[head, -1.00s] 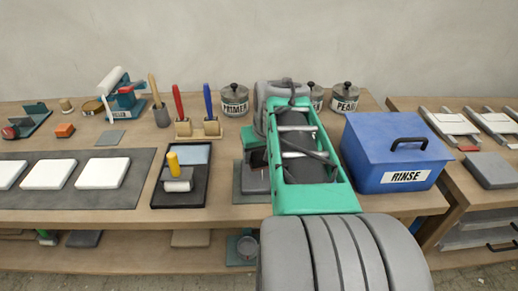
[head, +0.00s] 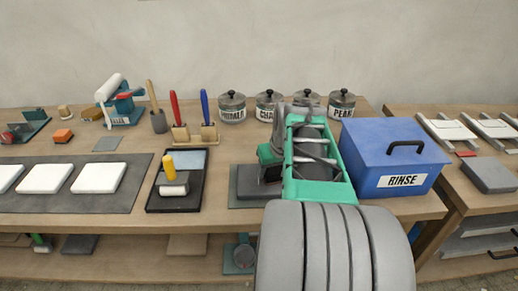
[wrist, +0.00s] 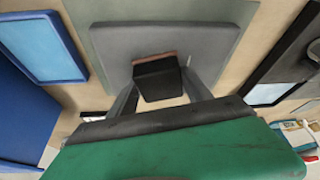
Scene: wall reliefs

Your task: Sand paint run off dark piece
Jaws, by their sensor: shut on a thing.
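The dark piece is a grey slab (head: 250,183) on a flat grey-green mat (head: 236,201) at the front of the bench, partly behind my arm. The slab also shows in the wrist view (wrist: 205,48). My gripper (wrist: 158,85) is shut on a black sanding block (wrist: 160,82) with a reddish-brown face, one finger on each side. The block is over the slab, near one edge in the wrist view; I cannot tell whether its face touches. No paint run can be made out on the visible slab surface.
A blue RINSE box (head: 392,160) stands close to the right of my arm. A black tray (head: 153,192) with a yellow-handled roller lies left of the slab. Several labelled jars (head: 232,107) stand behind. White slabs (head: 98,178) lie on a dark mat at left.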

